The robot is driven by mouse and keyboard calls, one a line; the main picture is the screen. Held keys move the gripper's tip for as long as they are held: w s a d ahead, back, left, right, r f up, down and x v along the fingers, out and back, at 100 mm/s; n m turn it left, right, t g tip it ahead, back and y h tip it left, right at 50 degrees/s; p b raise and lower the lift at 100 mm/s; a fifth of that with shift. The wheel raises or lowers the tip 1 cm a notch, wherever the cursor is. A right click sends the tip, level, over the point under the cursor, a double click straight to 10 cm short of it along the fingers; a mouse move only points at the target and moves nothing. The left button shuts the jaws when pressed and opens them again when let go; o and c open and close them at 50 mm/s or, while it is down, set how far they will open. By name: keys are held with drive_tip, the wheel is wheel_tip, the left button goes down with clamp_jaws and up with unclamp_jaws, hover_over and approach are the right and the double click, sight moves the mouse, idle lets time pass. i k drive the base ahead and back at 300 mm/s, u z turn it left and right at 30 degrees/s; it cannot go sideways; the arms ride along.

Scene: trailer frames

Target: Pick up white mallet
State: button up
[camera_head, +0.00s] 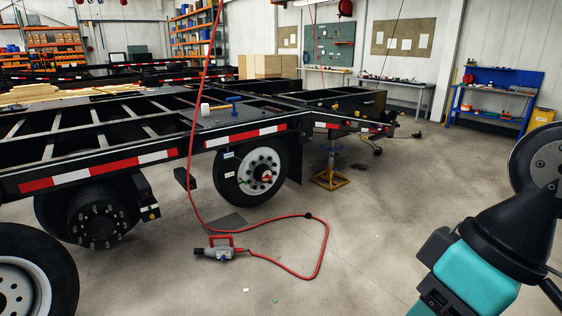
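A red cable hangs down in front of the frame and loops on the floor to a grey tool with a red handle (220,250). A large teal and black tool-like shape (480,275) fills the lower right. Middle floor is mostly open.

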sight(205, 109)
drive_tip(key=u, duration=0.1)
drive_tip(key=i, duration=4.4)
drive_tip(key=z, duration=0.2)
drive_tip(key=i, duration=0.95)
drive_tip(key=u, duration=1)
drive_tip(key=i, duration=0.85)
drive_tip(key=u, duration=0.75)
